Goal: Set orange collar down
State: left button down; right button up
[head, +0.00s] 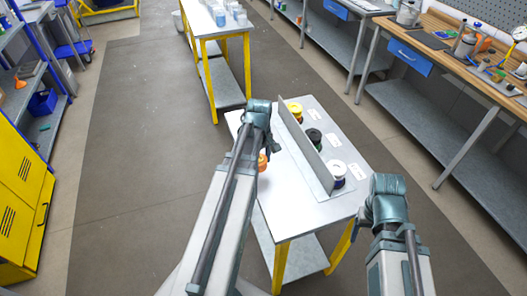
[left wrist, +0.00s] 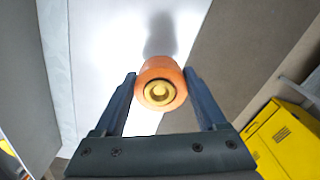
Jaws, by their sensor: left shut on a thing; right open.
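The orange collar (left wrist: 150,70) with a yellow ringed centre sits between the two fingers of my left gripper (left wrist: 160,85) in the left wrist view. The fingers are shut on its sides. In the head view the collar (head: 262,163) shows partly beside my left arm, over the left part of the white-topped table (head: 285,215). Its shadow falls on the white top; I cannot tell whether it touches the surface. My left gripper (head: 268,148) is mostly hidden by its own arm. My right gripper (head: 368,222) is at the table's right front corner, open, its fingers mostly hidden.
An upright grey divider (head: 305,150) runs along the table. Right of it stand a yellow (head: 295,109), a green-black (head: 313,137) and a white-topped piece (head: 337,170), with white labels beside them. The tabletop left of the divider looks largely clear. A workbench (head: 440,55) stands at right.

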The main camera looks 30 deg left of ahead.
pick_arm(q)
jog(key=s+d, duration=0.2)
jog(key=s, duration=0.6)
jog(key=shift+s+d+r+p, duration=0.2)
jog(key=shift+s+r+p, duration=0.1)
jog(key=shift+r, duration=0.15)
